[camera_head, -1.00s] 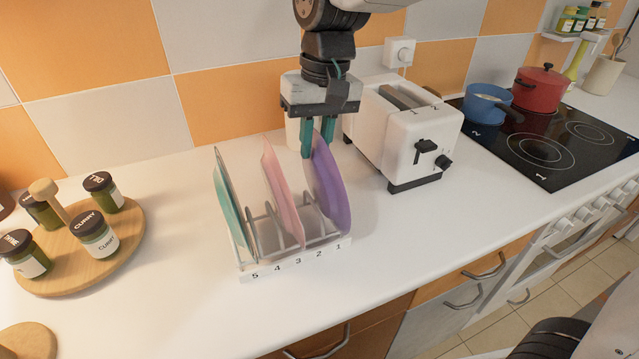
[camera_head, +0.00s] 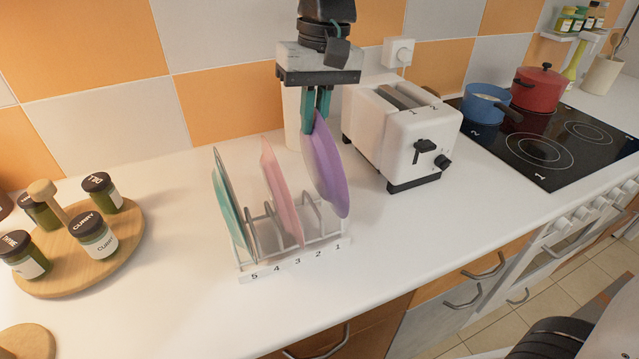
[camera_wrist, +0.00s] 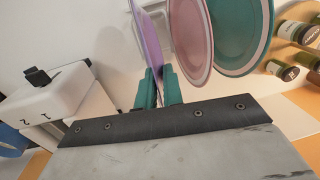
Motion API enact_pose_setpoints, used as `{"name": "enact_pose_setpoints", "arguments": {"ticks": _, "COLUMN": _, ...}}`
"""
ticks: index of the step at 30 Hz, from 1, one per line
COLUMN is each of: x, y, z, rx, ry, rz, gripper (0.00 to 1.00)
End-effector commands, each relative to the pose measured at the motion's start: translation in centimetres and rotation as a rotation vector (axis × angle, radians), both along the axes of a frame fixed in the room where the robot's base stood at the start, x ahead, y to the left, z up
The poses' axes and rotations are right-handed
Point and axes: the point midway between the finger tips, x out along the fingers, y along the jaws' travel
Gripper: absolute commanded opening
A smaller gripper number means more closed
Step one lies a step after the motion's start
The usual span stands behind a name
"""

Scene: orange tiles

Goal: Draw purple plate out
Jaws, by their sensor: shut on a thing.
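The purple plate (camera_head: 327,172) is held upright by its upper edge in my gripper (camera_head: 318,112), whose green fingers are shut on it. It hangs raised above the right end of the white dish rack (camera_head: 327,238), near the slots marked 1 and 2; its lower edge is higher than those of the other plates. In the wrist view the plate (camera_wrist: 150,40) shows nearly edge-on between the fingers (camera_wrist: 158,88). A pink plate (camera_head: 281,190) and a teal plate (camera_head: 228,205) stand in the rack to its left.
A white toaster (camera_head: 405,135) stands close on the right of the plate. A wooden spice tray (camera_head: 75,265) with jars is on the left. A hob (camera_head: 550,145) with a blue pot (camera_head: 487,103) and red pot (camera_head: 538,90) is at right. The counter in front of the rack is clear.

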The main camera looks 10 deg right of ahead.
Motion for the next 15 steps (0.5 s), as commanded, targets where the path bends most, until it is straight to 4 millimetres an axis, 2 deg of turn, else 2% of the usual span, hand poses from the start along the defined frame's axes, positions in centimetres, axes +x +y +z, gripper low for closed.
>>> {"name": "enact_pose_setpoints", "arguments": {"ticks": 15, "x": 0.0, "y": 0.0, "z": 4.1, "rx": 0.000, "ry": -0.002, "rz": 0.001, "gripper": 0.00}}
